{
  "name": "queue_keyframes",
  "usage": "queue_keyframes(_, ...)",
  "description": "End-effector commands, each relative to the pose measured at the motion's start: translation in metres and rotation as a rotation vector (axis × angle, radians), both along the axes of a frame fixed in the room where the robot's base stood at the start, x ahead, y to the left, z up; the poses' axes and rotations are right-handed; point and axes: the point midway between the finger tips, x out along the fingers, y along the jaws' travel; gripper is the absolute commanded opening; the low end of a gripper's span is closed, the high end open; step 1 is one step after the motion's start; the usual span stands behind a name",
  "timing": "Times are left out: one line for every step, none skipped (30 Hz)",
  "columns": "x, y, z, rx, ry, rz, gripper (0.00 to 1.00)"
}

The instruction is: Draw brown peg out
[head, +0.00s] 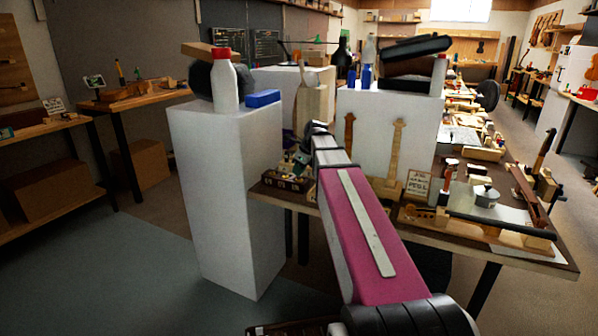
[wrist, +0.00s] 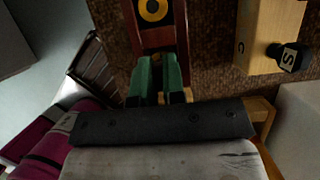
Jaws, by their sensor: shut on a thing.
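My gripper (wrist: 158,62) shows in the wrist view as two green fingers with dark pads. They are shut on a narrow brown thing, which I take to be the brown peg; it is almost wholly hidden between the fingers. Just beyond the fingertips is a dark red-brown piece with a yellow ring mark on black (wrist: 153,10). In the head view my arm reaches over the bench, and the fingers and the peg cannot be made out there.
The bench carries a PEG L sign (head: 418,184) and a small pot (head: 486,195).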

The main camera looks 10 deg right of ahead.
Motion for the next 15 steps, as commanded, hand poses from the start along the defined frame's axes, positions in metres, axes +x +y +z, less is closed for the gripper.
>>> queue_keyframes(0.0001,0.0000,0.0007,0.000,0.000,0.000,0.00)
queue_keyframes(0.0001,0.0000,0.0009,0.000,0.000,0.000,0.00)
queue_keyframes(0.0000,0.0000,0.0013,0.000,0.000,0.000,0.00)
queue_keyframes(0.0001,-0.0001,0.0016,0.000,0.000,0.000,0.00)
queue_keyframes(0.0001,0.0000,0.0020,0.000,0.000,0.000,0.00)
queue_keyframes(0.0001,0.0000,0.0023,0.000,0.000,0.000,0.00)
queue_keyframes(0.0000,0.0000,0.0026,0.000,0.000,0.000,0.00)
queue_keyframes(0.0001,-0.0001,0.0029,0.000,0.000,0.000,0.00)
queue_keyframes(0.0001,0.0000,0.0033,0.000,0.000,0.000,0.00)
queue_keyframes(0.0000,0.0000,0.0036,0.000,0.000,0.000,0.00)
queue_keyframes(0.0000,0.0000,0.0039,0.000,0.000,0.000,0.00)
queue_keyframes(0.0001,0.0000,0.0043,0.000,0.000,0.000,0.00)
queue_keyframes(0.0000,0.0000,0.0046,0.000,0.000,0.000,0.00)
queue_keyframes(0.0000,0.0000,0.0049,0.000,0.000,0.000,0.00)
queue_keyframes(0.0001,-0.0001,0.0053,0.000,0.000,0.000,0.00)
